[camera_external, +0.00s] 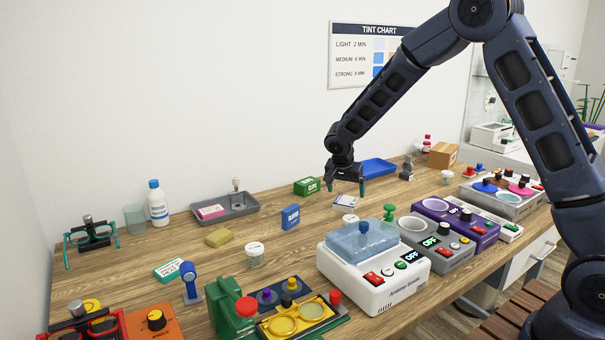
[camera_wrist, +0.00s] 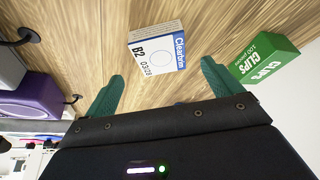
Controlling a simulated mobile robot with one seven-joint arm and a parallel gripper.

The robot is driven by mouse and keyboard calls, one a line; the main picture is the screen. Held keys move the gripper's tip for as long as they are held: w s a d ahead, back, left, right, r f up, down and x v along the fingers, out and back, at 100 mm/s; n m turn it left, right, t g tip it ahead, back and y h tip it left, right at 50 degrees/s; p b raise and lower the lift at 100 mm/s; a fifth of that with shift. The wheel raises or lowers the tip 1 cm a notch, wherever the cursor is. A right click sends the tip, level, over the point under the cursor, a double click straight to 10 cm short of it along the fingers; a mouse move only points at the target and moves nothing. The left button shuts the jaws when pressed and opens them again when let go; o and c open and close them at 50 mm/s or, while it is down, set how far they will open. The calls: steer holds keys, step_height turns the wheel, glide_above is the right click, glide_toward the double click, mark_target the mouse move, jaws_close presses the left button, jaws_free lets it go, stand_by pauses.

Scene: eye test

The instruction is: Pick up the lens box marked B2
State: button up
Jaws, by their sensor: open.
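The lens box marked B2 (camera_wrist: 155,55) is white with a blue band reading Clearbrim. It lies on the wooden table in the wrist view, just beyond the fingertips and roughly between them. A small white and blue box on the table below my gripper in the external view (camera_external: 347,201) looks like the same box; its marking is too small to read there. My gripper (camera_external: 346,190) points down above the table, with its green fingers apart and nothing between them. The fingers also show in the wrist view (camera_wrist: 162,78).
A green clips box (camera_external: 307,186) stands left of my gripper and near the right finger in the wrist view (camera_wrist: 265,58). A blue tray (camera_external: 379,168) lies behind. A blue box (camera_external: 290,217) stands front left. A white machine (camera_external: 372,290) with a blue lid stands in front.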

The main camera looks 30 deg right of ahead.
mark_target(346, 201)
steer(key=shift+a+x, duration=0.1)
steer(key=shift+x, duration=1.2)
steer(key=shift+a+x, duration=0.15)
steer(key=shift+x, duration=1.1)
steer(key=shift+f, duration=0.1)
steer(key=c, duration=1.1)
